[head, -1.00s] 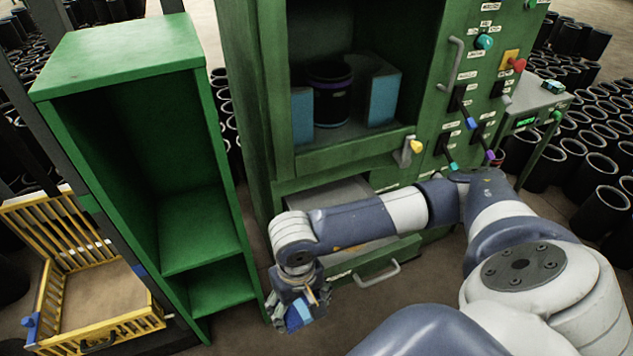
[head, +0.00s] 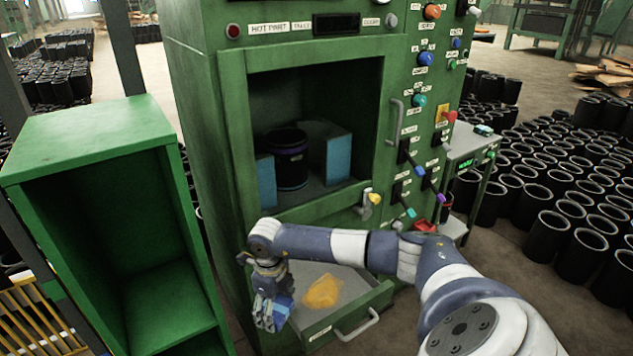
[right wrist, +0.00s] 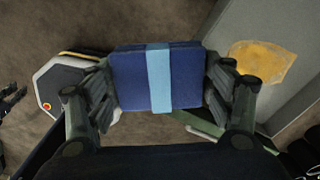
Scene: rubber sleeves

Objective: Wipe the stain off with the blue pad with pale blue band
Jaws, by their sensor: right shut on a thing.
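The blue pad with a pale blue band (right wrist: 158,78) is held between the fingers of my right gripper (right wrist: 160,95) in the right wrist view. In the head view my right gripper (head: 270,308) hangs at the left side of the open drawer, with the pad partly hidden in it. The stain (head: 322,292) is a yellow-orange patch on the grey floor of the drawer (head: 350,282). It also shows at the upper right of the right wrist view (right wrist: 262,62), apart from the pad. My left gripper is not in view.
The green machine (head: 215,150) has an open chamber with a black sleeve (head: 291,165) between blue blocks (head: 339,158). A green shelf (head: 85,140) stands to the left. The drawer handle (head: 357,326) sticks out at the front. Many black sleeves stand on the floor at right.

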